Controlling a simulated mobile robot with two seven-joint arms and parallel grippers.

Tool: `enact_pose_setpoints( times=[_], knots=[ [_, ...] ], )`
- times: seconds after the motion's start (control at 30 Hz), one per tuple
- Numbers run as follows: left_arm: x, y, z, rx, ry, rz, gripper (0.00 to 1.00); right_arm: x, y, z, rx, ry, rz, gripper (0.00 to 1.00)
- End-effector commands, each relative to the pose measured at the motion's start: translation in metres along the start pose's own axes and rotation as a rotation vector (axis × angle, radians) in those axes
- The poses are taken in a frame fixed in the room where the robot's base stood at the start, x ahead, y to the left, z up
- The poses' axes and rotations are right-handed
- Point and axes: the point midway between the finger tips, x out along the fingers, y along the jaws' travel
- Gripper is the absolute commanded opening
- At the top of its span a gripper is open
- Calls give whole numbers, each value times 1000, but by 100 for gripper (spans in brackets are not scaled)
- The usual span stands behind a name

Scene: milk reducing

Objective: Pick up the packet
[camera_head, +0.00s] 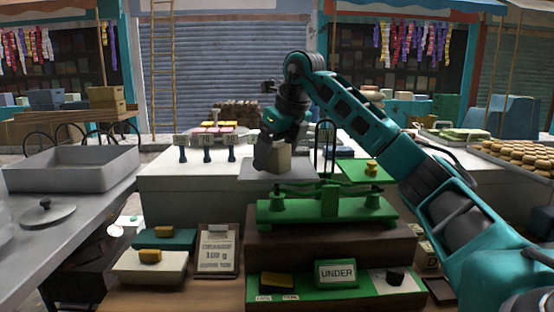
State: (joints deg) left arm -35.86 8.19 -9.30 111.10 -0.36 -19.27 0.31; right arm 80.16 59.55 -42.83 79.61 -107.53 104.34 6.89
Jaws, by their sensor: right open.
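A small beige block-like packet (283,160) stands on the grey left pan (250,176) of a green balance scale (318,209). My right gripper (268,158) reaches in from the right and points down at the packet. Its fingers are right at the packet and hide part of its left side and top. The gripper is open. I cannot tell whether a finger touches the packet. My left gripper is not in view.
The scale's green right pan (372,170) holds a small yellow weight (371,168). A grey tray (72,169) is at left; a tray of buns (520,157) at right.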

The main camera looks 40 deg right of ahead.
Motion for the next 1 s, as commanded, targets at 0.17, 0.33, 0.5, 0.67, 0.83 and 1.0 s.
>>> enact_pose_setpoints(
  times=[0.17, 0.33, 0.5, 0.67, 0.83, 1.0],
  knots=[
    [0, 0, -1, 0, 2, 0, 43, 2, 0, 0, 0, -1, 0, 78],
    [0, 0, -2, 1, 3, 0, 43, 2, 0, 0, -1, -1, 0, 68],
    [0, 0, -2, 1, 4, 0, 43, 2, 0, 0, -1, -1, 0, 52],
    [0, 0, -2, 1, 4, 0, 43, 2, 0, 0, -1, -1, 0, 36],
    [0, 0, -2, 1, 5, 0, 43, 2, 0, 0, -1, -1, 0, 21],
    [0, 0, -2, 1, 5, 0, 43, 1, 0, 0, -1, -1, 0, 15]
  ],
)
